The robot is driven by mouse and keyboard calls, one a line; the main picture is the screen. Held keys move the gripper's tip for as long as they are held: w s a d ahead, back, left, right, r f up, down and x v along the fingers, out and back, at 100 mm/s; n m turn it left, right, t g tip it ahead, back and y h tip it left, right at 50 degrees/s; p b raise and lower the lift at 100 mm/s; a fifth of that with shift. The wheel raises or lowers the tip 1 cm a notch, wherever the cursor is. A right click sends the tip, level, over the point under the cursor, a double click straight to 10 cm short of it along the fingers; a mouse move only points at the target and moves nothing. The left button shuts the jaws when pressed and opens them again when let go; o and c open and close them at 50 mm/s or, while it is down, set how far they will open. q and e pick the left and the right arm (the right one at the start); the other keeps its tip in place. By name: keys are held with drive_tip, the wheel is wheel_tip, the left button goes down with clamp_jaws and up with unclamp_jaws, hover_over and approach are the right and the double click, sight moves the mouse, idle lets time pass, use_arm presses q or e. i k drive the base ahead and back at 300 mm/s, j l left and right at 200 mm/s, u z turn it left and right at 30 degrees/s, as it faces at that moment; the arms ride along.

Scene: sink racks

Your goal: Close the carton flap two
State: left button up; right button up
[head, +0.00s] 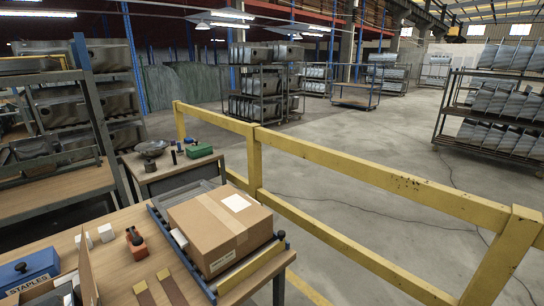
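A closed brown cardboard carton (222,229) with a tape strip along its top and a white label sits on a roller conveyor at the table's right end. At the lower left, an upright brown cardboard flap (88,272) stands at the picture's edge, with more cardboard (30,286) beside it. They look like parts of an open carton, mostly cut off by the frame; white items show between them. I cannot tell which flap is flap two. Neither of my grippers is in view.
The wooden table (110,262) holds a blue staples box (25,272), an orange tool (136,240), small white blocks (105,232) and two brown strips with yellow ends (172,286). A yellow railing (360,166) runs beyond the table.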

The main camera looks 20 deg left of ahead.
sight(90, 294)
drive_tip(key=i+u, duration=0.2)
drive_tip(key=u, duration=0.3)
drive_tip(key=i+l+u, duration=0.15)
drive_tip(key=u, duration=0.3)
drive_tip(key=i+l+u, duration=0.15)
drive_tip(key=u, duration=0.35)
drive_tip(key=i+l+u, duration=0.15)
drive_tip(key=u, duration=0.3)
drive_tip(key=l+u, duration=0.3)
drive_tip(key=u, duration=0.2)
drive_tip(key=i+l+u, duration=0.1)
drive_tip(key=l+u, duration=0.2)
drive_tip(key=u, duration=0.15)
